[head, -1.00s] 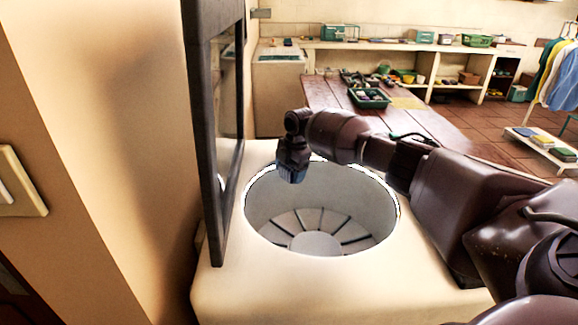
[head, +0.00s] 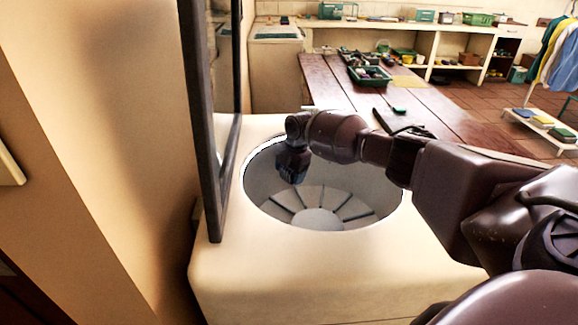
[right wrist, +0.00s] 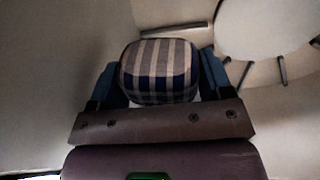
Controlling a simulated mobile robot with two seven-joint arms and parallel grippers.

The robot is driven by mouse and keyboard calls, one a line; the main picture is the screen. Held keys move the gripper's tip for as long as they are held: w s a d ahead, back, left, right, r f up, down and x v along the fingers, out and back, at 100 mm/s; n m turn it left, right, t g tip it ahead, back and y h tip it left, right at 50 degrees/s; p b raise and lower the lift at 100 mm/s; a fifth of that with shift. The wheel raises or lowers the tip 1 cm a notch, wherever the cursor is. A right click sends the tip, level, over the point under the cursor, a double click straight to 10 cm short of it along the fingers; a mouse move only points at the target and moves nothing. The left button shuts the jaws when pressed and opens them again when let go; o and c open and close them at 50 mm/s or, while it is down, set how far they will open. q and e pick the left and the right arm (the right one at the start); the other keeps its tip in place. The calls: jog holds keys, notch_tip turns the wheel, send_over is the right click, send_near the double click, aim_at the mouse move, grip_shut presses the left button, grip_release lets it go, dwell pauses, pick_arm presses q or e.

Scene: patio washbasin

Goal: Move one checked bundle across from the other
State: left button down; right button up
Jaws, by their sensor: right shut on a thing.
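One checked bundle (right wrist: 160,72), cream and grey with dark blue bands, shows in the right wrist view. My right gripper (right wrist: 160,85) is shut on it, with a blue finger on each side. In the head view my right gripper (head: 292,168) points down inside the left part of a round white basin (head: 385,200), below the rim. The bundle cannot be made out there. The basin floor has dark radial slots around a pale central disc, and no bundle shows on its visible part. The other bundle is not seen. My left gripper is not in view.
A dark-framed panel (head: 217,190) stands upright close at the basin's left, beside a beige wall (head: 110,120). Behind is a wooden table (head: 335,93) with a green crate (head: 368,76). Shelves (head: 425,45) line the back. The basin's right inside is open.

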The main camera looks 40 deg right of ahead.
notch_tip(320, 180, down, 6)
jog(key=shift+r+b, duration=0.25)
jog(key=shift+b, duration=0.7)
jog(key=shift+f+b, duration=0.55)
jog(key=shift+f, duration=0.5)
jog(key=o, duration=1)
jog(key=shift+o, duration=0.4)
jog(key=shift+r, duration=0.1)
jog(key=r, duration=0.3)
jog(key=r+p, duration=0.1)
jog(key=r, duration=0.2)
jog(key=s+d+r+p, duration=0.1)
jog(key=r, duration=0.2)
jog(key=shift+d+r, duration=0.1)
jog(key=shift+r, duration=0.1)
jog(key=shift+s+r, duration=0.25)
jog(key=shift+r, duration=0.3)
